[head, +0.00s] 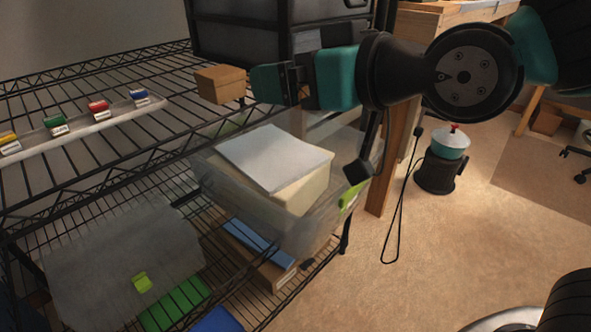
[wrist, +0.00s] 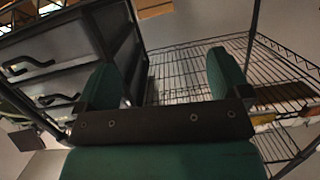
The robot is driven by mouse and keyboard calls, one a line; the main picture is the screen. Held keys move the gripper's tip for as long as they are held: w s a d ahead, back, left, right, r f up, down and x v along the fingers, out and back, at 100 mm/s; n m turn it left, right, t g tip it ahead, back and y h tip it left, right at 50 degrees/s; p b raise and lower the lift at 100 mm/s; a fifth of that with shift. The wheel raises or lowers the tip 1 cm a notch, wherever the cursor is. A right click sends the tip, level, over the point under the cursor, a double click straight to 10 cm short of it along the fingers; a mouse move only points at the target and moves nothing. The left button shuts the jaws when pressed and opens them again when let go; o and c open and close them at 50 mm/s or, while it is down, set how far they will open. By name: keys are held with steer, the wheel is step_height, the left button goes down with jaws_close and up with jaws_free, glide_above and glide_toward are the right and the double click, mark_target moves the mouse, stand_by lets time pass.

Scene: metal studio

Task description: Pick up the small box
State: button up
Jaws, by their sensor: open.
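The small box (head: 221,84) is a brown cardboard-coloured block at the back right of the wire shelf's upper level, in front of the dark drawer unit. My gripper (head: 268,83) has teal fingers and reaches in from the right, level with the box, its tips just right of the box in the picture. I cannot tell whether they touch. In the wrist view my gripper (wrist: 155,80) has its two fingers wide apart with nothing seen held between them.
A dark drawer unit (head: 238,32) stands close behind my gripper. A pale tray (head: 88,125) with several coloured items lies on the left of the wire shelf (head: 130,75). A clear bin (head: 300,228) with papers sits lower. Floor at right holds a pot (head: 450,143) on a black stand.

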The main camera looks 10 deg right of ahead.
steer(key=f+t+b, duration=0.2)
steer(key=b, duration=0.1)
steer(key=f+y+b, duration=0.1)
steer(key=b, duration=0.1)
steer(key=shift+w+a+f+t, duration=0.1)
steer(key=shift+w+f+t, duration=0.1)
steer(key=shift+w+t, duration=0.2)
steer(key=shift+r, duration=0.1)
